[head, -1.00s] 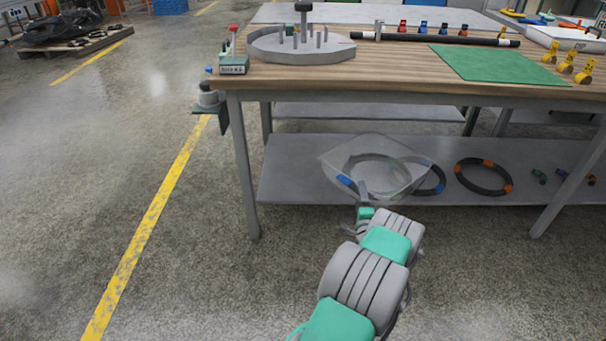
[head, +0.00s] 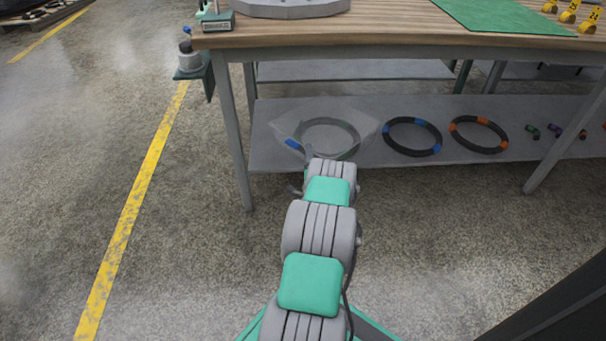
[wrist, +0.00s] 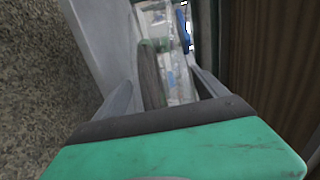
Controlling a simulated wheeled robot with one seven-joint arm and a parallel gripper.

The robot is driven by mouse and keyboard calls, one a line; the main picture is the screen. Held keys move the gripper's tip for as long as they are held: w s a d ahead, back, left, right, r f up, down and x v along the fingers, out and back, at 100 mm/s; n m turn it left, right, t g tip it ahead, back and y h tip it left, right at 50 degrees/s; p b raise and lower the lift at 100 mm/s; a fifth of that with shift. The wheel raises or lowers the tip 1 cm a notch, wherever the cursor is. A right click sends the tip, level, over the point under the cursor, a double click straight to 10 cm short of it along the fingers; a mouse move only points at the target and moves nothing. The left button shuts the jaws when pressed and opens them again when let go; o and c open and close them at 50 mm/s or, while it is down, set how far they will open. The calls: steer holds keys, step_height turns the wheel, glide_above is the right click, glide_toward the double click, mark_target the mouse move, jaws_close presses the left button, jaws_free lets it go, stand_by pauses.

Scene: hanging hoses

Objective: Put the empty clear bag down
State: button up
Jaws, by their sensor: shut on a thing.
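The clear bag (head: 365,118) is see-through and spread out in front of the lower shelf, with a blue piece (head: 293,145) at its left edge. My gripper (head: 308,153) is shut on the bag's near left part; my arm hides some of the grip. In the wrist view the clear bag (wrist: 178,82) lies between and beyond the fingers (wrist: 162,72). A dark hose ring with green bands (head: 330,122) shows through the bag. I cannot tell whether it is inside the bag or behind it, nor whether the bag touches the shelf.
The grey lower shelf (head: 460,110) holds a blue-banded hose ring (head: 412,152) and an orange-banded one (head: 478,148), with small fittings (head: 545,131) further right. The wooden tabletop (head: 370,28) is above, and a table leg (head: 236,150) stands left. Open floor lies in front.

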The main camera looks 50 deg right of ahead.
steer(key=shift+w+a+f, duration=0.2)
steer(key=shift+w+f, duration=0.6)
steer(key=shift+w, duration=0.05)
steer(key=f, duration=0.1)
steer(key=f+b, duration=0.2)
steer(key=shift+w+a+f, duration=0.2)
steer(key=shift+w+f, duration=0.1)
steer(key=shift+w, duration=0.05)
steer(key=shift+f, duration=0.3)
steer(key=shift+c, duration=0.9)
steer(key=shift+r, duration=0.1)
steer(key=o, duration=1.5)
steer(key=shift+f, duration=0.25)
